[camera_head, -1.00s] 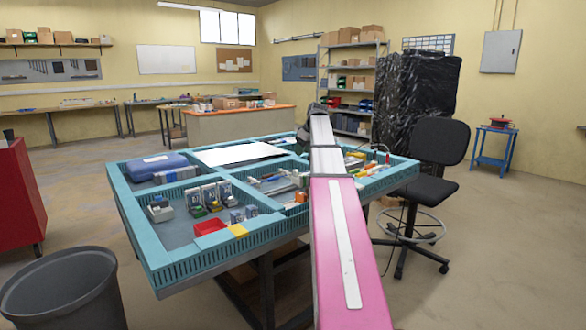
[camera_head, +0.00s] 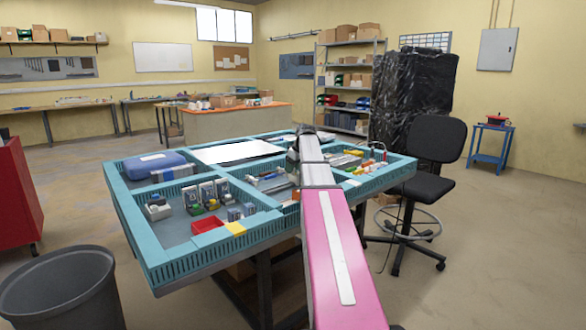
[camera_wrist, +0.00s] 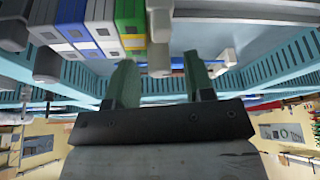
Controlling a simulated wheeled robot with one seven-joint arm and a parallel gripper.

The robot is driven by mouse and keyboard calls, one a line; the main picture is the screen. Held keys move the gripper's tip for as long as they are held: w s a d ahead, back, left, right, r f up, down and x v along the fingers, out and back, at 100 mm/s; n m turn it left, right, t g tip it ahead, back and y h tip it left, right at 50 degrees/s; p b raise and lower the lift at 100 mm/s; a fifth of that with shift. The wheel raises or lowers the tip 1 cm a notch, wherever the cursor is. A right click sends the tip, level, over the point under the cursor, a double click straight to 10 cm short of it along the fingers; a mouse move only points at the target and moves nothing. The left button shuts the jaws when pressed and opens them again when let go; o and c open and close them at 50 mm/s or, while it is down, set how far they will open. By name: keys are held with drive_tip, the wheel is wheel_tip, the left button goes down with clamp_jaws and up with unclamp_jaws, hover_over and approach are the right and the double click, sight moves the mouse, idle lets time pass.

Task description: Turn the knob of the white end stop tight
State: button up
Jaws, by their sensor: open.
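In the wrist view, a white end stop (camera_wrist: 160,18) stands at the end of a row of coloured terminal blocks. Its grey-white knob (camera_wrist: 160,60) points toward my gripper. My gripper (camera_wrist: 160,76) is open, with its two green fingers on either side of the knob in the picture. A gap shows between the knob and each finger. I cannot tell whether the fingertips reach around the knob or stop short of it. In the head view, my arm hides the gripper and the end stop.
Blue, white, green and yellow terminal blocks (camera_wrist: 100,30) adjoin the end stop. Another pale fitting (camera_wrist: 225,58) sits to the right. The teal divided tray table (camera_head: 150,250) holds a red bin (camera_head: 208,225) and a blue case (camera_head: 155,165). A black chair (camera_head: 436,140) stands at right.

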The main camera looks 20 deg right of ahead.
drive_tip(key=shift+c, duration=0.3)
clamp_jaws()
